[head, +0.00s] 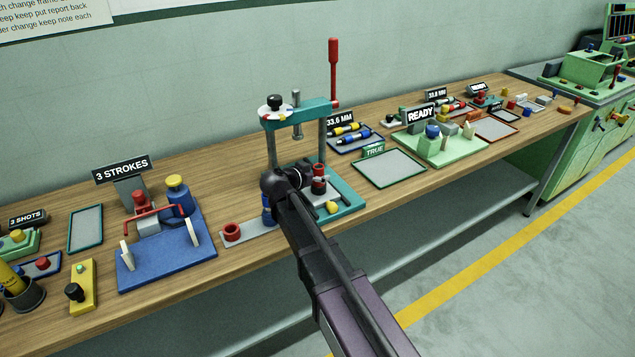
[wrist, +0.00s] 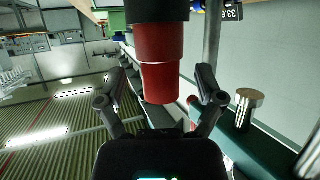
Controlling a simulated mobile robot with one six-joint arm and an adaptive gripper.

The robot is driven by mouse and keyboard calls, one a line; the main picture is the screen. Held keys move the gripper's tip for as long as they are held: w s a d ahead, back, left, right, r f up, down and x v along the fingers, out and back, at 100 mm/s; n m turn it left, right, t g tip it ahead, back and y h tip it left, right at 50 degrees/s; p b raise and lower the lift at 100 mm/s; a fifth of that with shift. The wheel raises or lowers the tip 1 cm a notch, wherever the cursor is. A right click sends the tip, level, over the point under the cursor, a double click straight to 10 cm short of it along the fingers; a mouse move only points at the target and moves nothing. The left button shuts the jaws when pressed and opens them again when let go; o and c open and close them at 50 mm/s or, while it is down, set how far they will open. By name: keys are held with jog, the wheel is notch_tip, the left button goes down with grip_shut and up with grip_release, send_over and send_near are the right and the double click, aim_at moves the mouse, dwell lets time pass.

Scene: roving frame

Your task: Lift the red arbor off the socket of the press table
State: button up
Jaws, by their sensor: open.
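The red arbor (head: 319,172) stands on the press table (head: 347,197), under the teal press frame. My gripper (head: 311,181) is beside it, with my arm reaching in from the front. In the wrist view the red arbor (wrist: 160,62), with a black part at one end, lies between the two open fingers of my gripper (wrist: 161,80). A gap shows on both sides, so the fingers are not closed on it. The socket under the arbor is hidden.
The press has two posts, a teal crossbeam (head: 310,112) and a tall red lever (head: 333,70) above the arbor. A yellow knob (head: 332,207) sits at its front. A grey plate with a red ring (head: 231,230) lies left, and a blue fixture (head: 180,250) beyond it.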

jog(key=shift+w+d+f, duration=0.2)
jog(key=shift+w+d, duration=0.1)
jog(key=shift+w, duration=0.15)
grip_shut()
dwell(0.3)
